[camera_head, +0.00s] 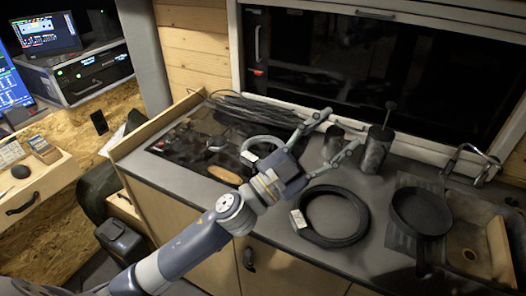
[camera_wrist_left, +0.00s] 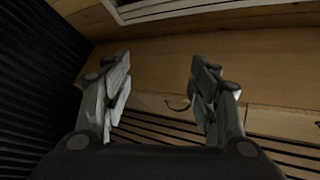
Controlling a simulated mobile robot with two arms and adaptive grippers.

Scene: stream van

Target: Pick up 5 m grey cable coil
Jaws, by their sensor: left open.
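A small grey cable coil (camera_head: 246,146) with a pale tag lies on the dark panel of the counter, partly hidden behind my left gripper. A larger black cable coil (camera_head: 362,222) with a white label lies flat on the counter to its right. I cannot read either label. My left gripper (camera_head: 340,131) is open and empty, above the counter, with its fingers pointing to the upper right. In the left wrist view the two spread fingers (camera_wrist_left: 162,85) have nothing between them, and no coil shows there. My right gripper is not in view.
A loose dark cable bundle (camera_head: 262,106) lies at the back of the counter. A dark canister (camera_head: 376,150) stands near the fingers. A black pan (camera_head: 421,212) sits by the sink (camera_head: 473,243) at the right. The window frame (camera_head: 300,103) bounds the back.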

